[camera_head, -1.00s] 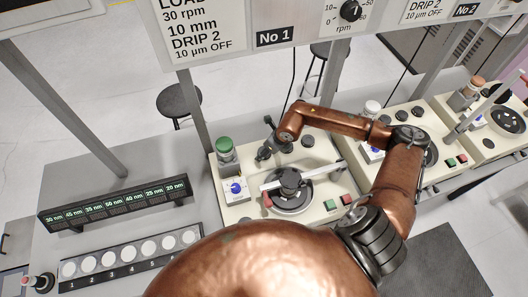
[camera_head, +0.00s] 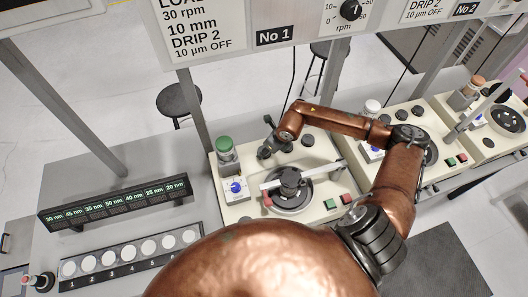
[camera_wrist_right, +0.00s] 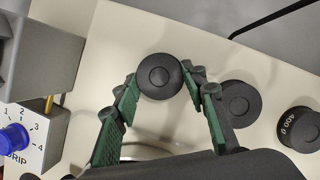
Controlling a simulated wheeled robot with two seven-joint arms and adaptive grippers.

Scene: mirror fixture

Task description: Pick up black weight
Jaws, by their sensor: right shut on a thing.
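A round black weight (camera_wrist_right: 160,76) sits between the green-padded fingertips of my right gripper (camera_wrist_right: 159,80) in the right wrist view. The gripper is shut on it. In the head view my right gripper (camera_head: 270,146) is low over the back of the No 1 machine, partly hidden by its own arm. Two more black weights are to the right of it in the wrist view: a plain one (camera_wrist_right: 240,103) close behind the right finger and one marked 400 g (camera_wrist_right: 298,129). My left gripper is not in view.
The cream No 1 machine (camera_head: 330,214) has a round plate with a white bar (camera_head: 318,171) in front of the gripper. A green-capped bottle (camera_head: 226,155) and a box with a blue knob (camera_head: 235,188) stand left. A metal post (camera_head: 194,110) rises behind.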

